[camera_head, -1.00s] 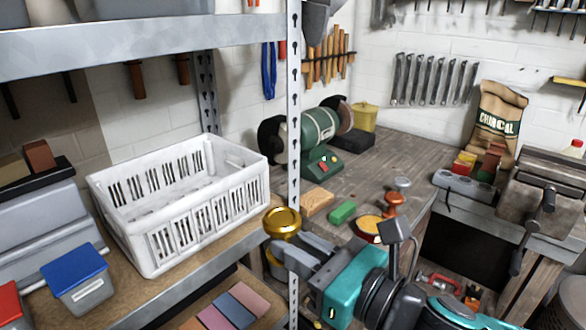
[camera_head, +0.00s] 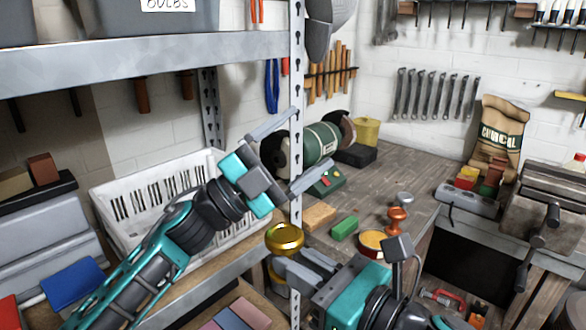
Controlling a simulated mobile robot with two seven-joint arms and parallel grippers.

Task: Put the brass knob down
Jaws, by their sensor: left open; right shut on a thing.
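The round brass knob (camera_head: 284,238) is at the tip of my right gripper (camera_head: 288,256), in front of the metal shelf post. My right gripper is shut on it and holds it at the shelf's right front corner. My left gripper (camera_head: 296,150) is higher up, with its two fingers spread wide and nothing between them. It reaches across the post, above and apart from the knob. My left arm hides part of the white basket.
The white slatted basket (camera_head: 112,203) stands on the shelf behind my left arm. The metal post (camera_head: 297,85) rises between shelf and workbench (camera_head: 400,170). A bench grinder (camera_head: 322,143), a green block (camera_head: 344,228) and a wooden block (camera_head: 319,215) are on the bench.

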